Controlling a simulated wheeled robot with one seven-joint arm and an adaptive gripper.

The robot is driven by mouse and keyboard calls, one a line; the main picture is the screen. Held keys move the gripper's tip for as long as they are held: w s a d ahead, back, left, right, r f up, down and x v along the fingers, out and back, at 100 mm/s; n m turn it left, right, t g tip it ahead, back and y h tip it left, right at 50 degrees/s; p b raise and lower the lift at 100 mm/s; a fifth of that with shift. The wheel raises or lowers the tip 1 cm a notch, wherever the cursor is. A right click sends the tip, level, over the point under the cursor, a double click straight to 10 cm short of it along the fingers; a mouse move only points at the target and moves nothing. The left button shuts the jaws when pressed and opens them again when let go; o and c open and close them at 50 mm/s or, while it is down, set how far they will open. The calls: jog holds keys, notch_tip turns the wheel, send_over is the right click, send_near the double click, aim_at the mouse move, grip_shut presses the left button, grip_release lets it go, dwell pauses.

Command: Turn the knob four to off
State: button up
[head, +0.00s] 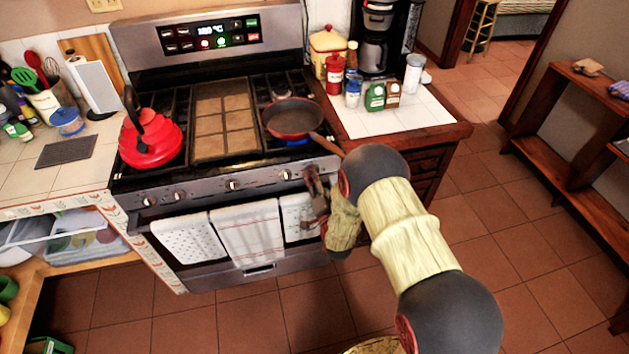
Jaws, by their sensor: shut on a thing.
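The stove (262,188) has a row of knobs along its front panel. Visible knobs include a left one (180,196), a middle one (232,185) and one further right (285,174), just left of my gripper. My gripper (310,178) is at the right end of the panel, shut on what looks like the rightmost knob, which its fingers hide. I cannot read any knob's setting. A dark pan (292,118) sits on the right burners, with a blue glow below it. A red kettle (150,140) stands on the left burners.
Towels (247,232) hang on the oven handle below the knobs, close to my gripper. The pan's handle (327,144) sticks out over the front edge above it. The right counter (425,112) holds bottles and a coffee maker (378,35). Tiled floor (480,235) is clear at right.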

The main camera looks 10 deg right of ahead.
jog(key=m+b, duration=0.2)
jog(key=m, duration=0.3)
jog(key=shift+m, duration=0.4)
dwell(0.3)
jog(key=o, duration=0.8)
jog(key=shift+o, duration=0.2)
jog(key=shift+r, duration=0.1)
jog(key=s, duration=1.2)
